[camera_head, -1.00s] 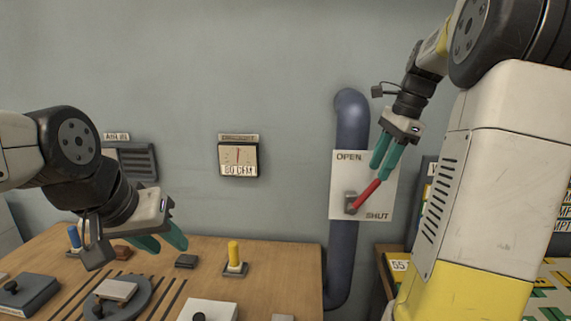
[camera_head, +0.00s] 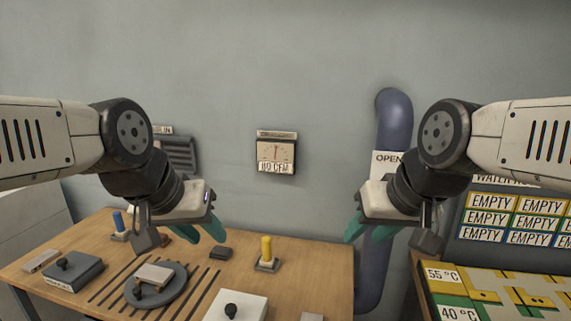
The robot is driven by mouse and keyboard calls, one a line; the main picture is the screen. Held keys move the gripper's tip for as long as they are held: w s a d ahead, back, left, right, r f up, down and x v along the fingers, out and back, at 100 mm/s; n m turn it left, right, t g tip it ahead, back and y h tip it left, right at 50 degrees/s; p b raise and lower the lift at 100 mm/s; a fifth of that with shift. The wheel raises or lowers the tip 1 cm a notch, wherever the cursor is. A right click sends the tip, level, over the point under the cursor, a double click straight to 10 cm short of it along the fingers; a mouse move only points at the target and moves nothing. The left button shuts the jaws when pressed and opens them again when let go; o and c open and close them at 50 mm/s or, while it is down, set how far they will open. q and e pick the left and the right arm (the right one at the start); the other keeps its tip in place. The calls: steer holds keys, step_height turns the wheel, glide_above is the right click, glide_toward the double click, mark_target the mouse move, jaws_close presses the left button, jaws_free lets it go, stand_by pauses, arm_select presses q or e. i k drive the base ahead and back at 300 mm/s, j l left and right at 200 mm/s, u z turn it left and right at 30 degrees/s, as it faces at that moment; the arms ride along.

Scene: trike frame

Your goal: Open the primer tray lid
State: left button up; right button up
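A dark grey box with a black knob on its lid (camera_head: 78,268) sits shut at the left of the wooden bench; its front label is too small to read. A white box with a black knob (camera_head: 236,303) sits at the front edge of the view, partly cut off. I cannot tell which is the primer tray. My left gripper (camera_head: 204,235) is open and empty above the bench, right of the grey box and behind the round plate.
A dark round plate (camera_head: 170,292) carries a pale block, beside slots in the bench. A yellow peg (camera_head: 266,252), a blue peg (camera_head: 118,222) and a small dark block (camera_head: 221,253) stand behind. A blue pipe (camera_head: 395,120) runs down the wall. A labelled coloured table (camera_head: 480,296) stands right.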

mark_target(68, 269)
steer(key=u, duration=1.55)
steer(key=i+j+u, duration=0.35)
steer(key=i+j, duration=0.25)
steer(key=i, duration=0.2)
